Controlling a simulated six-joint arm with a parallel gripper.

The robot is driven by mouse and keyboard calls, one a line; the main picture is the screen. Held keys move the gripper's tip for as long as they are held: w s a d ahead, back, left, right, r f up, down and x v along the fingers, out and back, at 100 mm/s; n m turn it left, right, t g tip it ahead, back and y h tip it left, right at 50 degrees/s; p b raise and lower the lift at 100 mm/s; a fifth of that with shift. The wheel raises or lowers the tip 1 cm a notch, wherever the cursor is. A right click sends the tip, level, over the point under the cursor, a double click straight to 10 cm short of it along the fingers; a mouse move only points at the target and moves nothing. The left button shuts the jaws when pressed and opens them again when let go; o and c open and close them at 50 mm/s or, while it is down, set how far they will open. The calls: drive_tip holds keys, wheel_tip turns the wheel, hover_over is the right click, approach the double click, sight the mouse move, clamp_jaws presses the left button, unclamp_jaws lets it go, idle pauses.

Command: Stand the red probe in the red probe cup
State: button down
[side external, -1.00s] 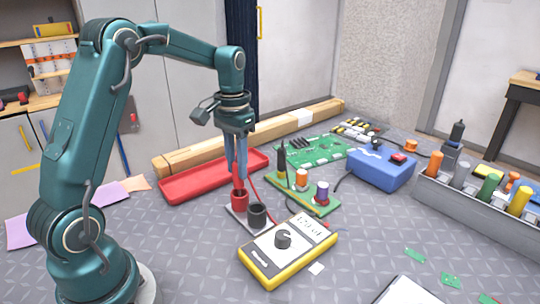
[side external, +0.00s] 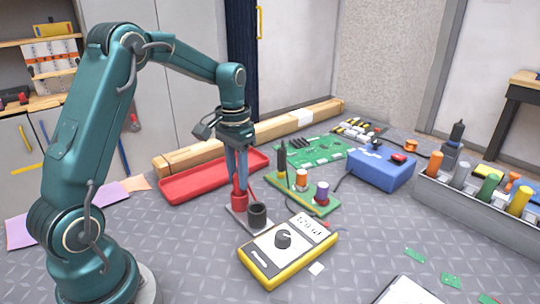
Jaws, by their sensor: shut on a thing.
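My gripper (side external: 238,178) points straight down above the red probe cup (side external: 239,201) and is shut on the red probe (side external: 240,186). The red probe is upright, with its lower part inside the red cup; how deep its tip sits is hidden by the cup wall. The black probe cup (side external: 257,215) stands beside the red one on the same grey base, and looks empty. A black probe (side external: 282,158) stands upright at the green circuit board (side external: 318,205).
A yellow multimeter (side external: 286,250) lies just in front of the cups. A red tray (side external: 185,183) and a wooden beam (side external: 205,151) lie behind. A blue box (side external: 381,172) and a grey rack (side external: 480,208) of several coloured parts stand to the right.

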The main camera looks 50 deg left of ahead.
drive_tip(key=c, duration=0.6)
unclamp_jaws()
drive_tip(key=shift+r, duration=0.1)
drive_tip(key=shift+r, duration=2.5)
